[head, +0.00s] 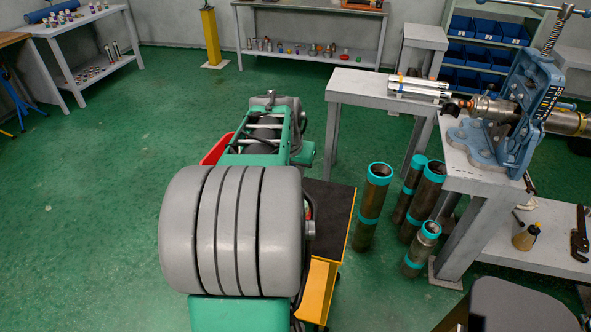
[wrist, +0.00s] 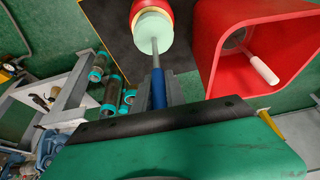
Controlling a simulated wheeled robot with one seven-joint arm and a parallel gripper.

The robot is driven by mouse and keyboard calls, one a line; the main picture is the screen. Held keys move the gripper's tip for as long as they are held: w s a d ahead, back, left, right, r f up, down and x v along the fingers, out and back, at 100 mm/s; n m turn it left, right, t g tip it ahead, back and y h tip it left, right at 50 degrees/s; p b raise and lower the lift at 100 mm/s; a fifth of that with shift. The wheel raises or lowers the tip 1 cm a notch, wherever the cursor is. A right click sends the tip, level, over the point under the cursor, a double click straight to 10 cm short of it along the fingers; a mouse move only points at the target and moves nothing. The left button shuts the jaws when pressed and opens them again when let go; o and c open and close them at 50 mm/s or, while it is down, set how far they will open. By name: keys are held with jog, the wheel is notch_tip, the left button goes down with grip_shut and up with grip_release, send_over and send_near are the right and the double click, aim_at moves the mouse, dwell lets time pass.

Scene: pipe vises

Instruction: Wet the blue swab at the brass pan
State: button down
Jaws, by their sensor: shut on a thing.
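In the wrist view my gripper (wrist: 157,90) is shut on the blue handle of the swab (wrist: 158,88). A thin grey shaft runs from the handle to a pale green round head (wrist: 153,27). The head overlaps a round red thing with a yellow-tan rim (wrist: 138,12), at the top of the picture. I cannot tell whether this is the brass pan, or whether the head touches it. In the head view my own arm hides the gripper and the swab.
A red open bin (wrist: 205,45) stands right of the swab, with a white cylinder (wrist: 262,69) inside. A cart's black top (head: 330,205) lies beside my arm. Several teal-banded pipes (head: 371,205) stand on the floor near the bench with the blue vise (head: 530,90). Floor at left is clear.

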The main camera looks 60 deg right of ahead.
jog(key=shift+r+p, duration=2.2)
jog(key=shift+r, duration=1.35)
